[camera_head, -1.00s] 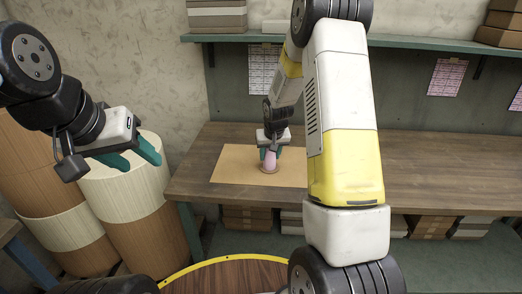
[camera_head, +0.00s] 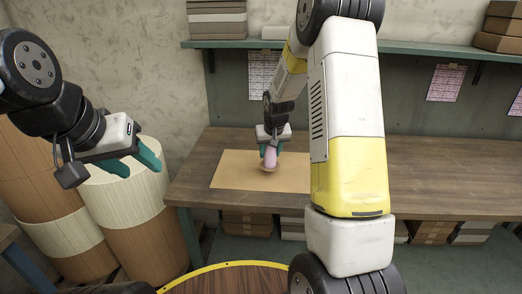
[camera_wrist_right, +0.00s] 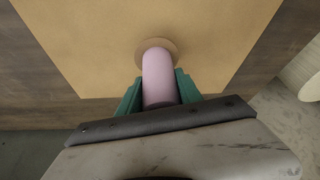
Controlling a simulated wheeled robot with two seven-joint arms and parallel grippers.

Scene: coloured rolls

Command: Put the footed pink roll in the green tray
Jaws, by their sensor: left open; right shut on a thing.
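The footed pink roll (camera_head: 270,157) is between the green fingers of my right gripper (camera_head: 271,150), over the tan mat. In the right wrist view the pink roll (camera_wrist_right: 159,78) shows between both fingers (camera_wrist_right: 158,92), with its round brown foot (camera_wrist_right: 157,44) at the far end. The pictures do not clearly show whether the foot touches the mat. My left gripper (camera_head: 137,162) is open and empty, off the table's left end, in front of the big drums. No green tray is in view.
The tan mat (camera_head: 230,172) lies on the brown wooden table (camera_head: 440,180). The table is clear to the right, partly hidden behind my right arm. Large drums (camera_head: 135,205) stand at the left. A shelf with boxes (camera_head: 420,42) runs along the back wall.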

